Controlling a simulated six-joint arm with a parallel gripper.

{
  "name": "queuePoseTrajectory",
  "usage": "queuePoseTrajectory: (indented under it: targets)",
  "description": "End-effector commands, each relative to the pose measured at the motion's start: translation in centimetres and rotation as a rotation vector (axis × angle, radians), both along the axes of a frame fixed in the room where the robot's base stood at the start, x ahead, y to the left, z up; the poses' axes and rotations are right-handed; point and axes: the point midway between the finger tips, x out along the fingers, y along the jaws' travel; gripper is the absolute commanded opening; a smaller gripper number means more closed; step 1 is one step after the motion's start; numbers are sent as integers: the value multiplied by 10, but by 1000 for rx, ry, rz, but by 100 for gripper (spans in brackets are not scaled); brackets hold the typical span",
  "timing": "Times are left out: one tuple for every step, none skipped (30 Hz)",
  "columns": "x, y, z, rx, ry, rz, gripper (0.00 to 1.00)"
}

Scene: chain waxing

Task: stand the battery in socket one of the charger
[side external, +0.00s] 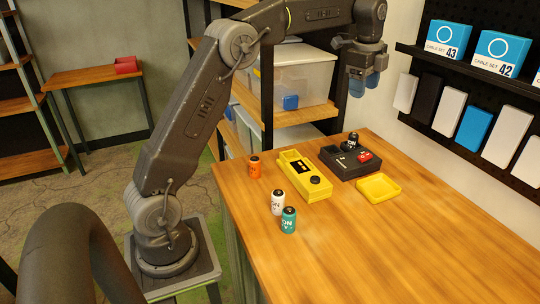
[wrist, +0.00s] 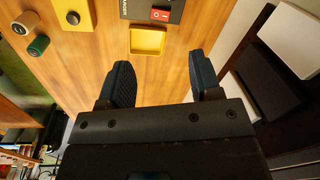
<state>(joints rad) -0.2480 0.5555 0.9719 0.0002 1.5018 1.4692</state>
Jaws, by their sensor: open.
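The dark charger (side external: 340,164) with a red switch (side external: 364,156) sits toward the back of the table; its front edge shows in the wrist view (wrist: 133,10). A dark battery with a pale band (side external: 351,141) stands upright at its far side, apparently in a socket; no socket number is readable. Loose upright batteries are orange (side external: 255,167), white (side external: 278,203) and teal (side external: 289,221). The wrist view shows the white one (wrist: 22,24) and teal one (wrist: 38,45) at upper left. My gripper (side external: 364,84) is open and empty, high above the charger area; its fingers also show in the wrist view (wrist: 162,82).
A yellow device with a black knob (side external: 317,188) lies left of the charger. An empty yellow tray (side external: 378,188) lies in front of the charger. Wall shelves with boxes (side external: 462,41) stand at the right. The table's front right is clear.

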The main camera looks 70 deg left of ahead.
Motion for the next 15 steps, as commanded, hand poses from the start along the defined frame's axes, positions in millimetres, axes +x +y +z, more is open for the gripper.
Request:
queuePoseTrajectory:
  targets:
    - [-18,-14,15,-4,-28,65,58]
    - [-29,-21,21,-9,-44,112,58]
    - [-43,-31,27,-16,-66,172,58]
    - [-54,-38,31,-23,-82,217,58]
    - [-66,-45,34,-30,-99,263,58]
    - [-81,-54,38,-42,-121,322,58]
    - [-94,-60,40,-52,-136,367,58]
    - [-107,-66,40,-63,-151,413,58]
    - [-124,-74,41,-79,-172,472,58]
    - [-137,-79,40,-92,-189,517,58]
    - [-150,-85,38,-107,-202,561,58]
    - [-168,-92,35,-127,-222,619,58]
    - [-182,-96,32,-142,-235,664,58]
    - [-195,-101,28,-160,-251,709,58]
    - [-213,-106,21,-184,-268,765,58]
